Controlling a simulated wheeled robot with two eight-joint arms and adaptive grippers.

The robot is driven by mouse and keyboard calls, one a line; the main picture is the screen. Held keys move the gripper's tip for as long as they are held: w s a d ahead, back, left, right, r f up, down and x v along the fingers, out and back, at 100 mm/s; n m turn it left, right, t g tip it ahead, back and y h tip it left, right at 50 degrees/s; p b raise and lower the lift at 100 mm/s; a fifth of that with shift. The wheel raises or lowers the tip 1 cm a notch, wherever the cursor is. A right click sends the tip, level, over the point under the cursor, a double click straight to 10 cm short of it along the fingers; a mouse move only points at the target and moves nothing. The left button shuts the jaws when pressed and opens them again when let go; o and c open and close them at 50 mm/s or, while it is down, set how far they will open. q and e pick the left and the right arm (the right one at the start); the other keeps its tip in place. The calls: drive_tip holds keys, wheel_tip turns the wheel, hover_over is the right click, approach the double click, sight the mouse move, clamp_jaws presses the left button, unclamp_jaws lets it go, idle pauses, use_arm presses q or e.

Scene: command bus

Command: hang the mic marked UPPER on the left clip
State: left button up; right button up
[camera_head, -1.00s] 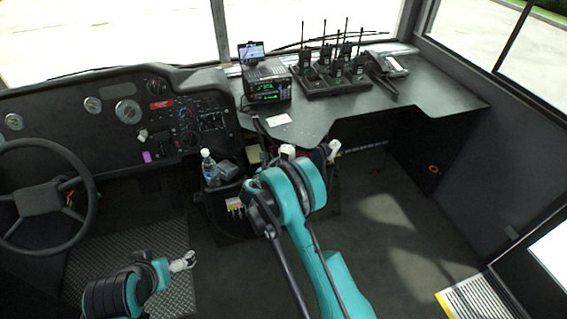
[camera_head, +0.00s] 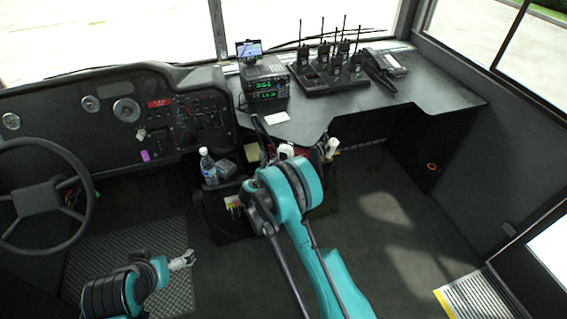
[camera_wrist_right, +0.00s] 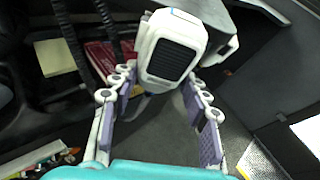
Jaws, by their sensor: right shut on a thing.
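In the right wrist view, my right gripper (camera_wrist_right: 160,80) is shut on a pale-framed unit with a dark ribbed face (camera_wrist_right: 172,46), which looks like the mic. No marking on it is readable. In the head view, my right arm (camera_head: 290,190) reaches to the desk's front edge and hides most of its gripper. A white piece (camera_head: 332,148) shows beside the arm; I cannot tell whether it is the mic or the gripper. I cannot make out the left clip. My left gripper (camera_head: 183,260) is low on the left, above the floor plate, too small to read.
The dark desk (camera_head: 420,108) holds a radio stack (camera_head: 265,88) and a charger with several handheld radios (camera_head: 330,78). A bottle (camera_head: 208,167) and a yellow note (camera_head: 252,152) sit left of the arm. The steering wheel (camera_head: 40,198) is far left. The floor (camera_head: 390,230) at right is clear.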

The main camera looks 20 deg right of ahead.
drive_tip(key=shift+f, duration=0.2)
idle(0.4)
drive_tip(key=shift+f, duration=0.4)
drive_tip(key=shift+f, duration=0.2)
drive_tip(key=shift+f, duration=0.35)
drive_tip(key=shift+f, duration=0.2)
idle(0.4)
drive_tip(key=shift+f, duration=0.35)
drive_tip(key=shift+f, duration=0.3)
idle(0.6)
drive_tip(key=o, duration=1.2)
